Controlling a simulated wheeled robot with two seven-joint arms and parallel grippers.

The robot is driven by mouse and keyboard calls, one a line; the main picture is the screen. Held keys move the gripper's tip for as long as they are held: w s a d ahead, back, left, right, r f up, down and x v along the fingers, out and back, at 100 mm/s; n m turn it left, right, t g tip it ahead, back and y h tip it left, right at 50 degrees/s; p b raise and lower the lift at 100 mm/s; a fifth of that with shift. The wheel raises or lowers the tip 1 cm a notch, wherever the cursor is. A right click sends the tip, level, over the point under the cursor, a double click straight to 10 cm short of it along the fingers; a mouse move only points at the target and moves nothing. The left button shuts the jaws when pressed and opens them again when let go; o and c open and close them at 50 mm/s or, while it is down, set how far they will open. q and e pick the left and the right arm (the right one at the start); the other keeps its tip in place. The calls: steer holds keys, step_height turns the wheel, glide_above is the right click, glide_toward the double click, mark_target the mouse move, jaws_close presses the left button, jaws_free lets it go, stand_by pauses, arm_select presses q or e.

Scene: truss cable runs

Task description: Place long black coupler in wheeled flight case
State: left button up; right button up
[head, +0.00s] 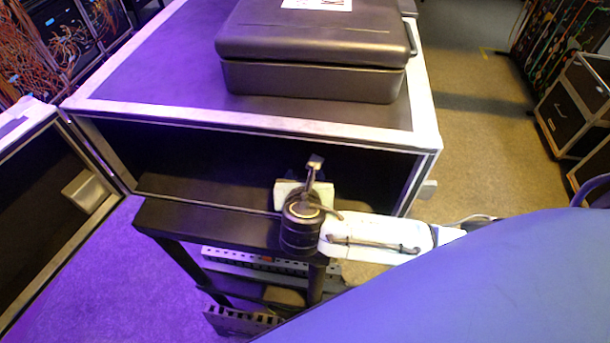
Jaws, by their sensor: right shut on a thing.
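A large dark flight case with pale metal edges (255,120) fills the middle of the head view. Its near side looks open and dark inside. Wheels on it are not visible. My right gripper (311,180) is in front of this opening, pointing toward it. It is shut on a slim, dark thing, probably the long black coupler (315,162), with a lighter tip. Most of the held thing is hidden by my wrist, so its full shape cannot be told. My left gripper is not in view.
A closed dark grey hard case (315,80) lies on top of the flight case. An open panel (30,220) stands at the left. A black frame (205,222) with slotted rails stands below the opening. Another case (575,110) and cable racks stand at the right.

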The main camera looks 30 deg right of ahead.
steer(key=o, duration=1)
steer(key=shift+f, duration=0.1)
steer(key=shift+c, duration=0.2)
steer(key=shift+r, duration=0.25)
steer(key=v, duration=1.2)
steer(key=shift+f, duration=0.1)
